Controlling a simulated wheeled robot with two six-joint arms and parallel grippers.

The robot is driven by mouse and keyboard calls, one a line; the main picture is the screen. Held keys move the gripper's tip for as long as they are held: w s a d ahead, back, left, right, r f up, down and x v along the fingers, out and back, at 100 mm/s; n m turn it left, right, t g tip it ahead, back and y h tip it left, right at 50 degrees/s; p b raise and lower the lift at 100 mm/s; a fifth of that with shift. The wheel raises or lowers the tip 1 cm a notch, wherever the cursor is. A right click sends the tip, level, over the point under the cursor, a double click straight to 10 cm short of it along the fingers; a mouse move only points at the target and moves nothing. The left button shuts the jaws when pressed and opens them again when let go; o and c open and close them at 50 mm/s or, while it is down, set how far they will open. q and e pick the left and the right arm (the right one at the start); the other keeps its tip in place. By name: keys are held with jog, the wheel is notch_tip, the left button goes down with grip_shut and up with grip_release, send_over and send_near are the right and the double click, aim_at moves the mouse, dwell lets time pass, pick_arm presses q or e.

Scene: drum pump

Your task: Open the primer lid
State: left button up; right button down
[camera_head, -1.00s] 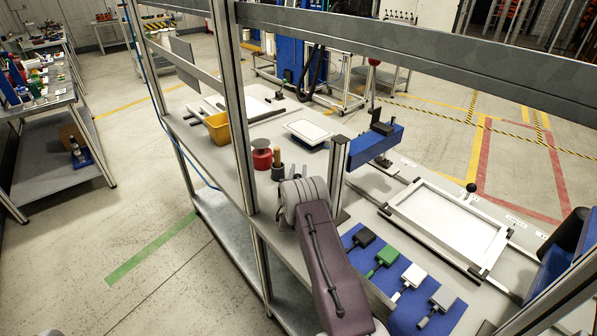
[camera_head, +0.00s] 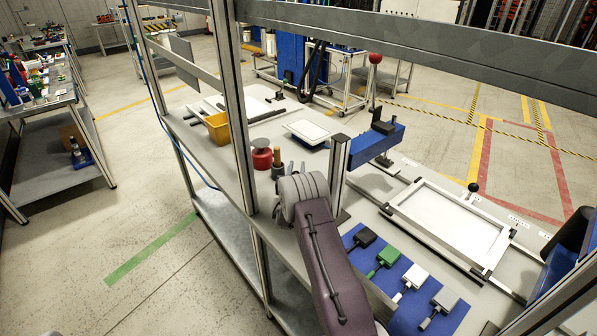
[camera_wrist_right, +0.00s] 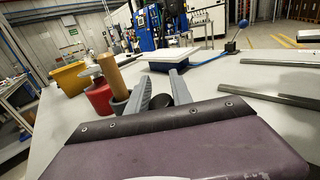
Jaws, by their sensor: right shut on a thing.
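A red can (camera_head: 262,158) with a flat grey top (camera_head: 260,143) stands on the bench; which part is the primer lid I cannot tell for sure. The can also shows in the right wrist view (camera_wrist_right: 98,97), left of the fingers. A wooden cylinder with a dark base (camera_head: 276,158) stands beside it, close to my gripper. My right gripper (camera_head: 296,168) is just right of them, partly hidden by its own wrist. My left gripper is not in view.
A yellow bin (camera_head: 218,127) and a white-topped slab (camera_head: 307,132) stand behind. A rack post (camera_head: 338,165) rises close to the right wrist. A framed screen (camera_head: 450,222) and a blue mat (camera_head: 385,268) with several tools lie to the right.

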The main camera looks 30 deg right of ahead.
jog(key=shift+a+r+b, duration=0.85)
jog(key=shift+a+r, duration=0.15)
jog(key=shift+a, duration=0.1)
jog(key=shift+s+a+r, duration=0.1)
jog(key=shift+a, duration=0.1)
jog(key=shift+s, duration=0.1)
jog(key=c, duration=2.2)
grip_release()
jog(key=shift+s+a+r, duration=0.1)
jog(key=c, duration=1.6)
grip_release()
jog(key=shift+c, duration=0.2)
jog(key=o, duration=0.5)
jog(key=shift+w+f, duration=0.2)
jog(key=shift+f, duration=0.15)
jog(key=shift+w+f, duration=0.15)
jog(key=shift+s+r, duration=0.25)
jog(key=shift+r, duration=0.05)
jog(key=b+v, duration=0.1)
jog(key=v, duration=0.8)
